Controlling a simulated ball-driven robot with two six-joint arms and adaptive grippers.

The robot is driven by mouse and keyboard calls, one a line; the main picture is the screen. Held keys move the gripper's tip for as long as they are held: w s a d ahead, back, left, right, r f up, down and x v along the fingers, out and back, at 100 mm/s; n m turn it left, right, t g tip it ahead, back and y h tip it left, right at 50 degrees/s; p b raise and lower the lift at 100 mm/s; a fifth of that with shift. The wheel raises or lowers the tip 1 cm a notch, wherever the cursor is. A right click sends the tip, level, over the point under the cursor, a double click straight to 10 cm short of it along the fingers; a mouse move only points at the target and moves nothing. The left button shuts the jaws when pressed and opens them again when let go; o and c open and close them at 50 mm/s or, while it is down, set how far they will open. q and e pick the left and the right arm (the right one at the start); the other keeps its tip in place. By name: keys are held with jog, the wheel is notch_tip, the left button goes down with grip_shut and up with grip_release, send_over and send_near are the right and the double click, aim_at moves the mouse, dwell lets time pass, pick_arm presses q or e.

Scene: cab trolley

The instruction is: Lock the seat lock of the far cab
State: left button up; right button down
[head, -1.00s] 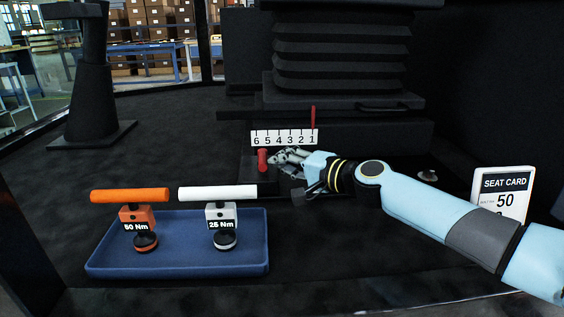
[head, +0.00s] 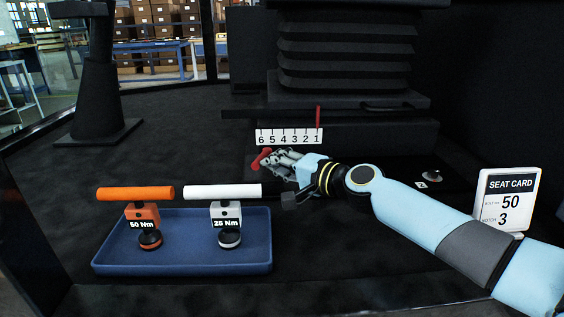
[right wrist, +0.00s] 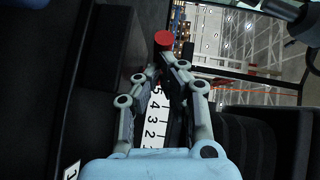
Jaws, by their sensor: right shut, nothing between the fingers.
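The red seat lock lever (head: 260,160) stands low at the front of the seat base, below the left end of the number scale, and leans over. My right gripper (head: 273,159) is shut and empty, with its fingertips right beside the lever; I cannot tell whether they touch it. In the right wrist view the lever's round red end (right wrist: 164,39) shows just beyond the closed fingertips (right wrist: 170,62). The number scale (head: 290,136) runs from 6 to 1, left to right, and a red pointer (head: 318,116) stands at 1. My left gripper is not in view.
A blue tray (head: 180,268) in front holds an orange 50 Nm tool (head: 136,193) and a white 25 Nm tool (head: 222,191). A seat card (head: 508,199) reading 50 and 3 stands at right. The black seat bellows (head: 345,55) rise behind the scale. The floor at left is clear.

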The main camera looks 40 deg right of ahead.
aim_at(258, 162)
jog(key=shift+w+a, duration=0.45)
jog(key=shift+a, duration=0.4)
jog(key=shift+w+a, duration=0.25)
jog(key=shift+a, duration=0.1)
jog(key=shift+w+a, duration=0.2)
jog(key=shift+a, duration=0.05)
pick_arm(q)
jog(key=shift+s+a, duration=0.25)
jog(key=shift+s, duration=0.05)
pick_arm(e)
jog(key=shift+w+a, duration=0.15)
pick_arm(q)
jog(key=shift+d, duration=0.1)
